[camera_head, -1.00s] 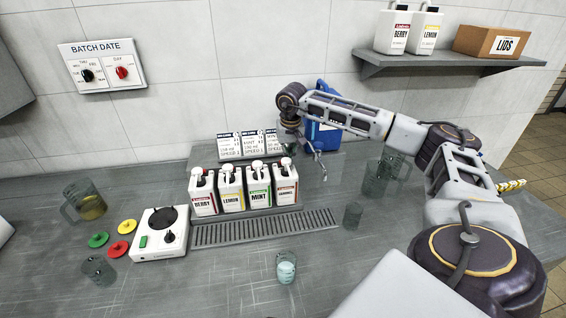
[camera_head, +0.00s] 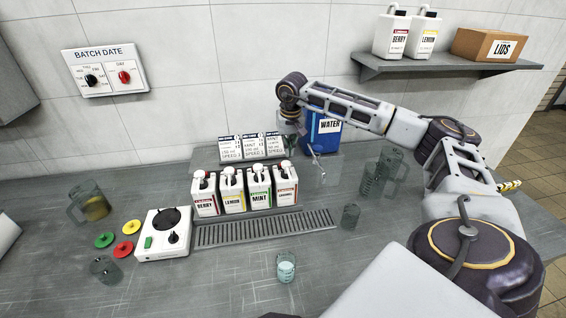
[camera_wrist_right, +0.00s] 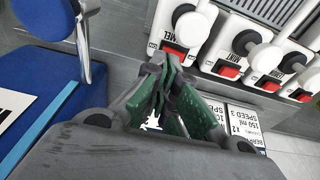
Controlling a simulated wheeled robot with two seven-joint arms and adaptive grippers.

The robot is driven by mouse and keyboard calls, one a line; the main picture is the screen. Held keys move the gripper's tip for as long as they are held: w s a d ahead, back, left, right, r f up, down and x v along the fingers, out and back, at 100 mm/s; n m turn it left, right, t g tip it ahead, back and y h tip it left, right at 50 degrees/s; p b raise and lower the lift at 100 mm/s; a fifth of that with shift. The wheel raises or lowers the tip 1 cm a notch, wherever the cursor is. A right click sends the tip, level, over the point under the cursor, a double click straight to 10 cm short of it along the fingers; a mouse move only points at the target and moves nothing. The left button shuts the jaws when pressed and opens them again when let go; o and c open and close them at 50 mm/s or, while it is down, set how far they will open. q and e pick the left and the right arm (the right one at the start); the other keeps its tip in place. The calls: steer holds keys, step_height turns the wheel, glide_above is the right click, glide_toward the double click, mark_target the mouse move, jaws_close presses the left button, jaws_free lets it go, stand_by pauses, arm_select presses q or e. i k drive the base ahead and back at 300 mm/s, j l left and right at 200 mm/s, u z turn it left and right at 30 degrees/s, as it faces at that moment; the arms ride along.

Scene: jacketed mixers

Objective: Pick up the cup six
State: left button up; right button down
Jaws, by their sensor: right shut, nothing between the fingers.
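I can read no number on any cup, so I cannot tell which is cup six. A small clear cup (camera_head: 286,268) with pale blue-white contents stands at the front middle of the counter. A second small cup (camera_head: 351,216), dark and clear, stands right of the drain grate. A third (camera_head: 106,269) stands at the left, by the coloured discs. My right gripper (camera_head: 319,170) is above the back of the counter, right of the bottles and away from these cups. In the right wrist view its green-padded fingers (camera_wrist_right: 164,72) are shut and empty. My left gripper is not seen.
Several labelled pump bottles (camera_head: 245,190) stand behind the drain grate (camera_head: 265,229). A blue water container (camera_head: 322,132) is behind my right gripper. A white device (camera_head: 163,240) and a jug (camera_head: 90,202) are at left; clear vessels (camera_head: 378,176) are at right. The front counter is mostly clear.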

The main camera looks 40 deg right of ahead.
mark_target(285, 261)
steer(key=k, duration=1.95)
